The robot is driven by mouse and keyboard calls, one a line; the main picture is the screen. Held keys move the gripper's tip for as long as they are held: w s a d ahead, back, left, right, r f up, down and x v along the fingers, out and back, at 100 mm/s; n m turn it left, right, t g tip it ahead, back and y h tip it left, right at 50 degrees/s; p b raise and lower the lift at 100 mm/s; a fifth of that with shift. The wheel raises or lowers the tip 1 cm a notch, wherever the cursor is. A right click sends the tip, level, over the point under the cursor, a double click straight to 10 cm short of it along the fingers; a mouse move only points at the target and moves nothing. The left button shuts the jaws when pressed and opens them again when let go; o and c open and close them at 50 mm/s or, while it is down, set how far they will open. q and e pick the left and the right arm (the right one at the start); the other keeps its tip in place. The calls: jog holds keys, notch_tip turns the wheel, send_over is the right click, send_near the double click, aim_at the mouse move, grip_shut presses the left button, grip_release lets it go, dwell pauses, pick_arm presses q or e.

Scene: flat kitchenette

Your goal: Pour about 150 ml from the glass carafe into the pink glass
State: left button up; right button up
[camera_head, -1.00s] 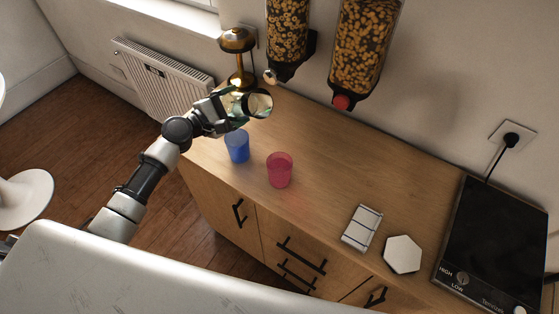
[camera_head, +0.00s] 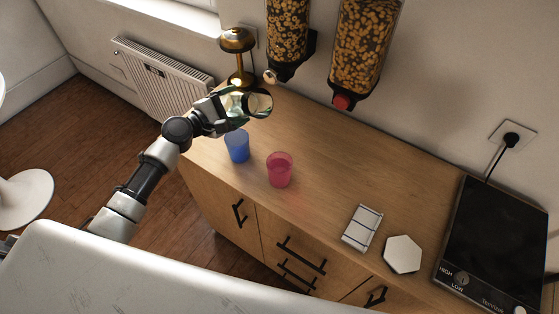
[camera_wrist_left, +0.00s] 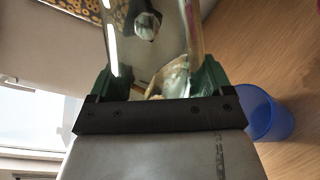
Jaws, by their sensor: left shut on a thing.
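The glass carafe (camera_head: 258,104) is clear and held at the far left end of the counter, seemingly above its surface. My left gripper (camera_head: 232,104) is shut on it. In the left wrist view the clear carafe (camera_wrist_left: 150,60) fills the space between the fingers of my left gripper (camera_wrist_left: 155,85); its liquid level cannot be told. The pink glass (camera_head: 280,170) stands upright on the counter, to the right of and nearer than the carafe, apart from it. Its contents are unclear. My right gripper is not in view.
A blue glass (camera_head: 237,146) stands just below my left gripper in the picture, left of the pink glass. A brass lamp (camera_head: 238,42) and cereal dispensers (camera_head: 362,45) are behind. A white-grey tile block (camera_head: 362,228), hexagonal coaster (camera_head: 403,254) and cooktop (camera_head: 500,240) lie right.

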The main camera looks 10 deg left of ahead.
aim_at(252, 104)
pick_arm(q)
jog(key=shift+r, duration=0.25)
jog(key=d+n+p, duration=0.1)
jog(key=p, duration=0.1)
jog(key=s+d+r+n+p, duration=0.1)
jog(key=n, duration=0.1)
jog(key=shift+r+p, duration=0.3)
jog(key=shift+p, duration=0.05)
jog(key=shift+r+n+h, duration=0.1)
jog(key=shift+n+h, duration=0.3)
jog(key=shift+n, duration=0.5)
jog(key=shift+n+p, duration=0.55)
jog(key=shift+n, duration=0.25)
jog(key=n, duration=0.1)
jog(key=f+n, duration=0.1)
jog(key=d+n+p, duration=0.1)
jog(key=shift+s+f+n, duration=0.2)
jog(key=shift+s+n, duration=0.05)
jog(key=shift+n, duration=0.15)
dwell(0.5)
